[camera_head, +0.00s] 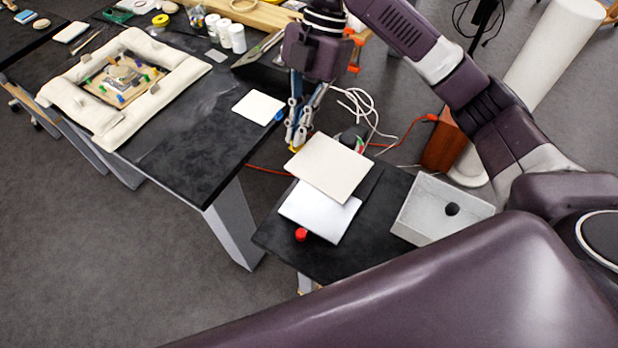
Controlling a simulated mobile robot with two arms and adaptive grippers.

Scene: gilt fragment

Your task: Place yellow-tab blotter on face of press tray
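The yellow-tab blotter (334,166) is a flat cream square. Its yellow tab is at its upper-left edge, where the fingertips of my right gripper (295,143) meet it. The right gripper points down and looks shut on that tab. The blotter overlaps a white square with a red tab (318,215) in the picture; I cannot tell the height between them. The white square lies on a small dark table. A shallow grey tray-like box (425,222) with a dark round knob stands right of it; I cannot tell whether this is the press tray. My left gripper is not in view.
A cream square with a blue tab (259,107) lies on the long dark table (190,160). A padded white frame (72,100) surrounds small objects there. White jars (238,38) stand at the back. Cables (362,105) lie behind the small table (275,238).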

